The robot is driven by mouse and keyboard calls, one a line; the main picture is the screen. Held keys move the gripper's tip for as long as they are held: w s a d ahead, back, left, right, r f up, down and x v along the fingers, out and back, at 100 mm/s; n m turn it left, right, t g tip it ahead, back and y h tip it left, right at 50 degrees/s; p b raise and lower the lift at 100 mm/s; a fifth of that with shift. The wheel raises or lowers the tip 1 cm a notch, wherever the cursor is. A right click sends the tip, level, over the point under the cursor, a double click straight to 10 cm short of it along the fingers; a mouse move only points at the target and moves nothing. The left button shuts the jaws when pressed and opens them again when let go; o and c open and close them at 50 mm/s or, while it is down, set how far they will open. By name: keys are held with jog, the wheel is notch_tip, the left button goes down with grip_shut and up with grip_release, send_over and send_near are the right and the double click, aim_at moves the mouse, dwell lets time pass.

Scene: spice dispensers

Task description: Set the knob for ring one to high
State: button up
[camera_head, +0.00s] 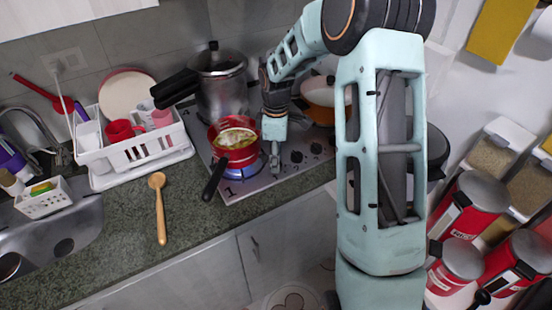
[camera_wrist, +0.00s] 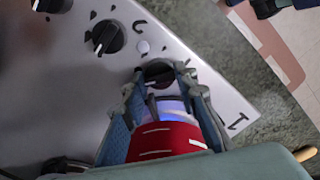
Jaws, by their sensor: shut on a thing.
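The silver stovetop (camera_head: 262,180) shows a printed "1" at its near left corner; the "1" also shows in the wrist view (camera_wrist: 238,122). A black knob (camera_wrist: 158,72) sits in the panel nearest that mark. My gripper (camera_head: 275,160) reaches down over the stove, and its two fingertips close on this knob from both sides in the wrist view (camera_wrist: 158,80). The knob's pointer angle is partly hidden by the fingers. A red pot (camera_head: 236,158) with food stands on the ring beside the "1", with blue flame under it.
Two more knobs (camera_wrist: 107,38) (camera_wrist: 52,5) lie along the panel. A pressure cooker (camera_head: 222,90) and an orange pot (camera_head: 322,95) stand behind. The red pot's black handle (camera_head: 214,182) points toward the front. A wooden spoon (camera_head: 159,210) lies on the counter.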

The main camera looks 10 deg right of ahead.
jog(key=shift+m+b, duration=0.55)
jog(key=shift+m, duration=0.85)
jog(key=o, duration=1.2)
jog(key=shift+c, duration=0.2)
jog(key=shift+r, duration=0.1)
notch_tip(320, 180, up, 12)
